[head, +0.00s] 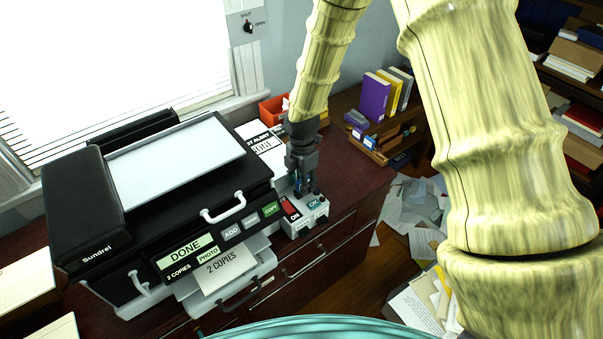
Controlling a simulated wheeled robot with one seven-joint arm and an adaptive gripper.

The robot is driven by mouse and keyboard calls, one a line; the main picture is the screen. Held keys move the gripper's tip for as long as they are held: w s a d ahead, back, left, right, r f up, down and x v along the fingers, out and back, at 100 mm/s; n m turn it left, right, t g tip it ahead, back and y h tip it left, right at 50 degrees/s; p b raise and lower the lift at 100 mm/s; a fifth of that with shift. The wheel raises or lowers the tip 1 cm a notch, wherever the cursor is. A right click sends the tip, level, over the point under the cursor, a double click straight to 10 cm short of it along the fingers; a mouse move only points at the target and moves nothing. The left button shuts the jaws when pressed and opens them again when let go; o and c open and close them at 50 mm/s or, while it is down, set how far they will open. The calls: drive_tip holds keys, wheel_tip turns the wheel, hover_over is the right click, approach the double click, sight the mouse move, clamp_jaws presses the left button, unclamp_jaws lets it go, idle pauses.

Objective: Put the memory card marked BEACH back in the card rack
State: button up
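My gripper (305,188) points down just above a small white box (305,216) with a red switch, the word ON and a teal label. A little blue shows between or behind the fingers, but I cannot tell whether it is a held card or part of the gripper. A small wooden rack (398,151) with several small blue and dark pieces in it stands at the back right of the desk, right of my gripper; I take it for the card rack. No BEACH marking is readable in this view.
Books (375,96), an orange bin (272,109) and a label card are behind. Papers litter the floor at right. Bare desk lies between box and rack.

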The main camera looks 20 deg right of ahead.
drive_tip(key=shift+w+f, duration=0.55)
drive_tip(key=shift+f, duration=0.1)
drive_tip(key=shift+s+r, duration=0.2)
drive_tip(key=shift+s, duration=0.05)
drive_tip(key=shift+c, duration=0.3)
drive_tip(key=shift+s, duration=0.1)
drive_tip(key=c, duration=0.3)
clamp_jaws()
drive_tip(key=shift+c, duration=1.7)
unclamp_jaws()
clamp_jaws()
drive_tip(key=shift+r+p, duration=0.55)
drive_tip(key=shift+r, duration=0.05)
